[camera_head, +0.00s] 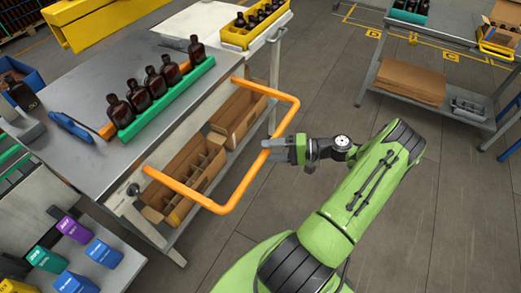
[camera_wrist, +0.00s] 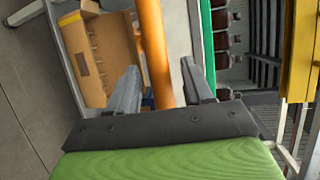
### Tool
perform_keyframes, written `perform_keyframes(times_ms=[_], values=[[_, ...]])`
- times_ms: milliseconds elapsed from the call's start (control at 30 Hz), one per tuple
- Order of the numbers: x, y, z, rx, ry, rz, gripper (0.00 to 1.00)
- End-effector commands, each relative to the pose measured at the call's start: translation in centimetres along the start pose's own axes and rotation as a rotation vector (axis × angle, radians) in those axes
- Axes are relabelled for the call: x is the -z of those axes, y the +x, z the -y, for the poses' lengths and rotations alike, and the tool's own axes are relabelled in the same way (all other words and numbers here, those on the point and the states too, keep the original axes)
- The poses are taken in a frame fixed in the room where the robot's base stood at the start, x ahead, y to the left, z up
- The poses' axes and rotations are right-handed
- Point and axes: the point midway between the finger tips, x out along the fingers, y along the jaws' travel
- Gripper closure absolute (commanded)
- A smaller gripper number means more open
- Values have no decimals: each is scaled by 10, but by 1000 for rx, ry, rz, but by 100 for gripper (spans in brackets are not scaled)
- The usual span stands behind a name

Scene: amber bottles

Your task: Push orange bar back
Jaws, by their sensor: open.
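The orange bar (camera_head: 247,178) is a U-shaped rail that sticks out from the front of the grey workbench. My gripper (camera_head: 268,149) is at the outer side of the bar, near its right half, with the fingers pointing left toward the bench. In the wrist view the bar (camera_wrist: 155,45) runs upright between the two open fingers (camera_wrist: 160,72). The fingers stand on either side of it and are not shut on it. I cannot tell whether either finger touches it.
The bench (camera_head: 85,150) holds amber bottles (camera_head: 154,82) in a green rack (camera_head: 165,103). Cardboard boxes (camera_head: 190,175) sit on the shelf below, behind the bar. A yellow crate (camera_head: 236,37) with bottles stands beyond. The floor (camera_head: 330,100) right of the bar is clear.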

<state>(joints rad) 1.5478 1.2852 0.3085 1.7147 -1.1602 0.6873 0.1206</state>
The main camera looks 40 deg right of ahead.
Motion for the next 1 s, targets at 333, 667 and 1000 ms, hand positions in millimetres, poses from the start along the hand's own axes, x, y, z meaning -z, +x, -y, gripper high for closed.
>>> perform_keyframes(times_ms=[333, 667, 1000], values=[[0, 36, 0, -2, 1, -1, 49], [0, 36, 0, -1, 0, 0, 76], [0, 35, 0, -2, 1, 0, 100]])
